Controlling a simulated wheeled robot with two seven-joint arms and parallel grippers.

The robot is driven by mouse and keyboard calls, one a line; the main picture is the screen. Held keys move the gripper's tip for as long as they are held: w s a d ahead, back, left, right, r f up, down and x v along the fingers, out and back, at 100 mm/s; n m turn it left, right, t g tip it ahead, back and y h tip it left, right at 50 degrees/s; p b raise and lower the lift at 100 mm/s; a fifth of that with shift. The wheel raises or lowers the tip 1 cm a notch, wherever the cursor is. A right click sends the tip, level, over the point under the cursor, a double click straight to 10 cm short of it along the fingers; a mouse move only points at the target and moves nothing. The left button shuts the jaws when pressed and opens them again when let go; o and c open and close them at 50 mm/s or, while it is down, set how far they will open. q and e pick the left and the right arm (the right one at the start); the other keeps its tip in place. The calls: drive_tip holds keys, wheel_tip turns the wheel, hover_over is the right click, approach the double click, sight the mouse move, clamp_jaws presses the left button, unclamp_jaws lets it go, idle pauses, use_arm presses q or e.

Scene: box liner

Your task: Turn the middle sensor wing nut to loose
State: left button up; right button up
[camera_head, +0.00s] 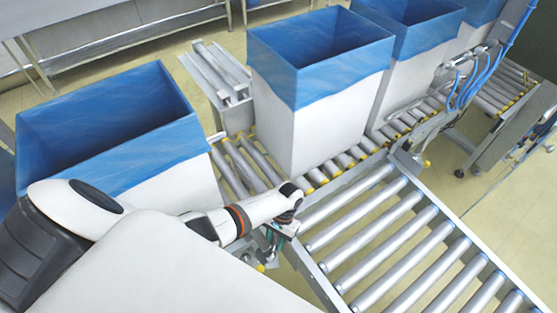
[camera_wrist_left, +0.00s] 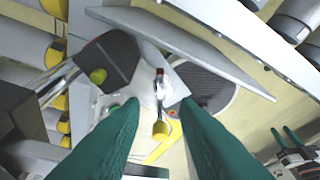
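My left gripper (camera_head: 277,238) reaches down beside the conveyor frame, at the corner where the two roller tracks meet. In the left wrist view its two green fingers (camera_wrist_left: 159,104) are apart. A small pale sensor-like part with a red piece (camera_wrist_left: 160,72) and a yellow end (camera_wrist_left: 160,130) shows in the gap between them; I cannot tell whether they touch it. I cannot make out which piece is the middle wing nut. What looks like my right gripper (camera_wrist_left: 285,134) shows at lower right, its green fingers apart.
A white box with a blue liner (camera_head: 290,110) stands on the rollers, with more lined boxes behind and one at left (camera_head: 105,130). A roller conveyor (camera_head: 400,240) runs to the lower right. A metal rail (camera_wrist_left: 190,48) crosses above the fingers.

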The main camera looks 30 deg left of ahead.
use_arm(q)
drive_tip(key=v, duration=0.8)
drive_tip(key=shift+r, duration=0.3)
